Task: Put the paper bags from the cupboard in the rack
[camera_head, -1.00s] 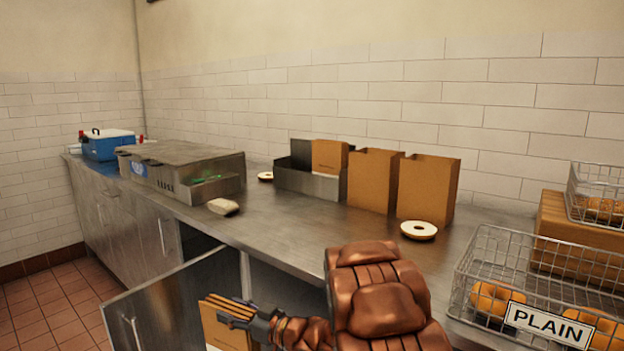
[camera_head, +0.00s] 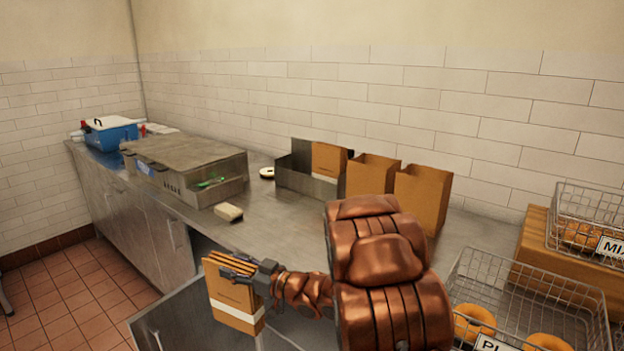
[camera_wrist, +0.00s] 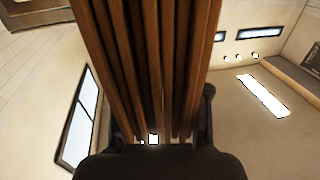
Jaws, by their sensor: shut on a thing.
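My gripper (camera_head: 250,271) is shut on a banded stack of folded brown paper bags (camera_head: 232,298) with a white band, held in front of the counter above the open cupboard door (camera_head: 190,318). In the wrist view the stack (camera_wrist: 150,60) fills the middle, several folded edges between the fingers. A grey metal rack (camera_head: 298,178) stands on the counter against the wall, with a folded brown bag stack (camera_head: 328,160) in its right part; its left part looks empty. Two open, upright paper bags (camera_head: 372,175) and (camera_head: 421,198) stand just right of the rack. The cupboard's inside is mostly hidden.
A metal unit (camera_head: 187,163) and a blue box (camera_head: 112,135) stand left on the counter. A wrapped pale item (camera_head: 229,212) and a bagel half (camera_head: 267,173) lie near the rack. Wire baskets (camera_head: 520,295) with bagels are at the right. Counter before the rack is clear.

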